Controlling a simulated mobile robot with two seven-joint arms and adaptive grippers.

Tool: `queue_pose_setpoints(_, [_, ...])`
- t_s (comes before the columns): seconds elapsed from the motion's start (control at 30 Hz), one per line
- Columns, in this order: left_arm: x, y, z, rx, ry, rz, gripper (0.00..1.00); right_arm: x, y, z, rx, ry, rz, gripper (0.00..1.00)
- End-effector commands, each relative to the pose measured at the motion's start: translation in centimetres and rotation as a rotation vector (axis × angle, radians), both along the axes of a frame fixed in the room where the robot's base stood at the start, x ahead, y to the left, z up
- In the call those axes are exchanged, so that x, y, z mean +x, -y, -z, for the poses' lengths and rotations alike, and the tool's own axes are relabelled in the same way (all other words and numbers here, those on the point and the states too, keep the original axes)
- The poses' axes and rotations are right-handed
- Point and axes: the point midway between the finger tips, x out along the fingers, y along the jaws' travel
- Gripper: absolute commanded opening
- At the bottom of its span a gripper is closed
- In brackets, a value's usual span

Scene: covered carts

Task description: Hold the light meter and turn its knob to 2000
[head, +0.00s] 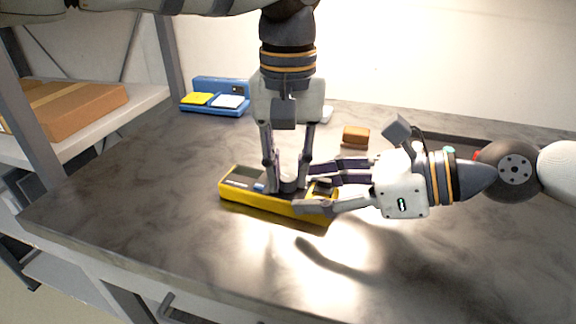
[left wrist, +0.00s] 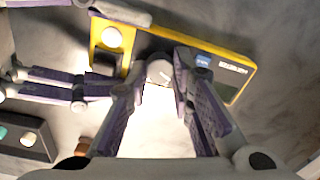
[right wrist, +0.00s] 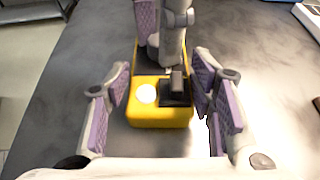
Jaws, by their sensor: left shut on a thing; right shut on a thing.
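The yellow light meter (head: 265,206) lies flat on the grey table. Its display end is at the left in the head view; a white round sensor (right wrist: 147,93) shows at the other end in the right wrist view. My left gripper (head: 287,187) comes down from above and is shut on the grey knob (left wrist: 160,72) in the middle of the meter. The knob's dial markings are hidden, so its setting cannot be read. My right gripper (head: 319,194) comes from the right, shut on the sensor end of the meter (right wrist: 160,114), one finger on each side.
A brown block (head: 355,136) lies behind the right gripper. A dark tray (head: 455,142) stands at the back right, partly hidden by my right arm. A blue case (head: 221,85) with yellow and white pads sits at the back left. The table's front left is clear.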

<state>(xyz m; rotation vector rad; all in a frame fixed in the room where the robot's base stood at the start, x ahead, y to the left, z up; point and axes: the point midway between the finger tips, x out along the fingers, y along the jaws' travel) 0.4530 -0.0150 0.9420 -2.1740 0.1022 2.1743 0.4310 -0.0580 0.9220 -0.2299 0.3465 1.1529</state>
Motion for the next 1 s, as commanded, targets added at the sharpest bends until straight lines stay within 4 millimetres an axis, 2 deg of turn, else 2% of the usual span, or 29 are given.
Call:
queue_pose_setpoints(0.17, [0.04, -0.04, -0.06, 0.002, 0.002, 0.054, 0.00, 0.00, 0.01, 0.03, -0.001, -0.001, 0.000, 0.14])
queue_pose_setpoints(0.7, [0.02, 0.06, -0.07, 0.003, 0.003, 0.399, 0.00, -0.01, 0.03, 0.04, -0.001, -0.001, 0.000, 0.14])
queue_pose_setpoints(1.0, [0.01, 0.10, -0.08, 0.002, 0.003, 0.499, 0.00, -0.01, 0.03, 0.05, -0.001, -0.001, 0.000, 0.14])
